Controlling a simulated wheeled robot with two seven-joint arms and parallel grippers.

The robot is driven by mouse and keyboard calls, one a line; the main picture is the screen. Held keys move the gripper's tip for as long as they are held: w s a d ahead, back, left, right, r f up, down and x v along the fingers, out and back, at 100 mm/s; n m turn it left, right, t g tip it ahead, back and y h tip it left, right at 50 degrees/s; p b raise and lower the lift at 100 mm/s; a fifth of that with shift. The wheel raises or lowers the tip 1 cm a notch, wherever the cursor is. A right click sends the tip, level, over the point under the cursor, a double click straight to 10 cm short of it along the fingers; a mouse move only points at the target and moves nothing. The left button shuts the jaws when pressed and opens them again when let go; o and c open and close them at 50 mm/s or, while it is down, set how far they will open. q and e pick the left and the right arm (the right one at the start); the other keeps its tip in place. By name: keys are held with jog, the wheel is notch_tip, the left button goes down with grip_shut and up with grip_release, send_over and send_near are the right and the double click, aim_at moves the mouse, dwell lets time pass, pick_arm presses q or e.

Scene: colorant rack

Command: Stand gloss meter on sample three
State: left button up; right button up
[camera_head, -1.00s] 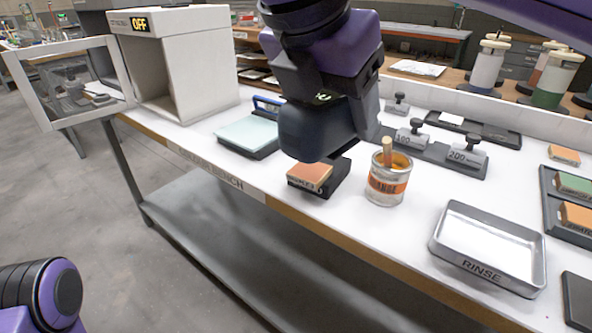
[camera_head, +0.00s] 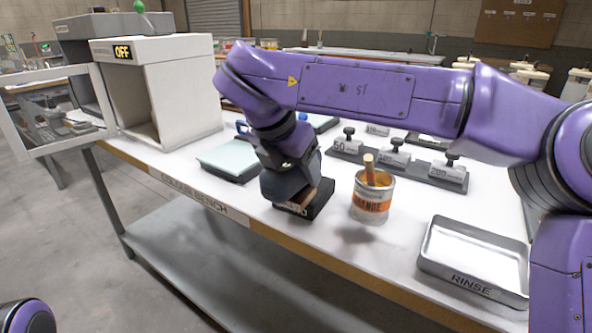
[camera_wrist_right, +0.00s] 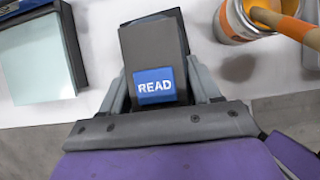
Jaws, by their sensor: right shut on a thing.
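The gloss meter (camera_wrist_right: 152,45) is a dark block with a blue READ label, in the middle of the right wrist view. My right gripper (camera_wrist_right: 160,100) is shut on it, one finger along each side. My left gripper is not in view.
An orange paint can (camera_head: 371,203) with a wooden stick stands just right of the gripper. A pale panel on a dark base (camera_head: 232,160) lies to the left. Grey weights (camera_head: 392,158) stand behind the can. A rinse tray (camera_head: 470,287) lies at the front right.

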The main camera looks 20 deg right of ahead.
jog(key=shift+s, duration=0.1)
jog(key=shift+f, duration=0.2)
jog(key=o, duration=1.4)
jog(key=shift+a+r, duration=0.1)
jog(key=shift+r, duration=0.25)
jog(key=p+v, duration=0.2)
jog(key=v, duration=0.9)
jog(key=shift+s+a+r, duration=0.1)
jog(key=shift+s+r, duration=0.1)
jog(key=shift+r, duration=0.05)
